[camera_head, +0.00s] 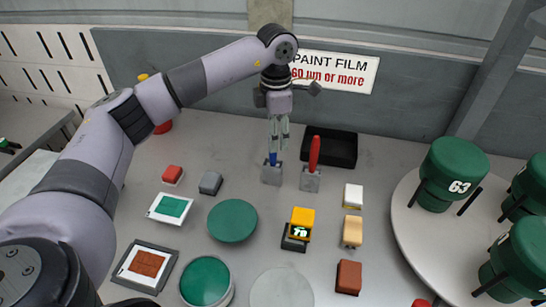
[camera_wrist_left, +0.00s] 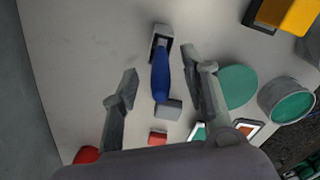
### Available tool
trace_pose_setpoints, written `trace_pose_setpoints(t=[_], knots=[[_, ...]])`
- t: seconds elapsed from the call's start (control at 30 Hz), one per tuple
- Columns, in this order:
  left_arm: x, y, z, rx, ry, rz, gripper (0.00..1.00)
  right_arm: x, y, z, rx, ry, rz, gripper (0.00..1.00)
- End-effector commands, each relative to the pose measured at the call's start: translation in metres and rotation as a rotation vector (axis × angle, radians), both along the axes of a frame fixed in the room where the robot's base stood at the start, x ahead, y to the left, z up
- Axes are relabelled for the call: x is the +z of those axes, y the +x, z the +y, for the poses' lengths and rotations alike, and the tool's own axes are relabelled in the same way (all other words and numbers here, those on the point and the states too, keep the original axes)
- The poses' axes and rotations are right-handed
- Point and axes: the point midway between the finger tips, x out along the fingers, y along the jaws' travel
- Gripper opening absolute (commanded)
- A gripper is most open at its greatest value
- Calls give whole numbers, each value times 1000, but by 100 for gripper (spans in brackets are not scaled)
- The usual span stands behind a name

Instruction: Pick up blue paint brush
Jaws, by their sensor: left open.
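The blue paint brush (camera_head: 273,158) stands handle-up in a small grey holder (camera_head: 271,174) toward the back of the table. My left gripper (camera_head: 278,141) points down over it, its fingers near the top of the handle. In the left wrist view the blue handle (camera_wrist_left: 162,80) lies in the gap between the two spread fingers of my left gripper (camera_wrist_left: 160,64). The fingers are open, and I see no contact with the handle. The brush's lower end is hidden in the holder. My right gripper is out of view.
A red brush (camera_head: 314,154) stands in a holder close on the right, with a black tray (camera_head: 332,149) behind it. A grey block (camera_head: 210,183) and a green disc (camera_head: 232,221) lie in front. A turntable (camera_head: 408,225) with green cylinders is on the right.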

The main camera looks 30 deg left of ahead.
Motion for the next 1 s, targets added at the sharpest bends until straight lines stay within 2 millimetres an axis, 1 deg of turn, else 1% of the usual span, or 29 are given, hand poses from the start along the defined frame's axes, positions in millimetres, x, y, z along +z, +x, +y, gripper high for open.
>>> trace_pose_setpoints(t=[0.07,0.2,0.33,0.43,0.63,1.0], knots=[[-7,-2,2,1,1,3,41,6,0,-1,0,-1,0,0],[-27,-5,6,1,1,5,41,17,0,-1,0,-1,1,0],[-45,-4,5,1,0,3,41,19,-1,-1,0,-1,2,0],[-50,-4,6,0,0,1,41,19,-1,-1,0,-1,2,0],[-51,-4,5,0,0,0,41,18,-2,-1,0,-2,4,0],[-50,-4,5,0,-1,1,17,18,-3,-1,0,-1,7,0]])
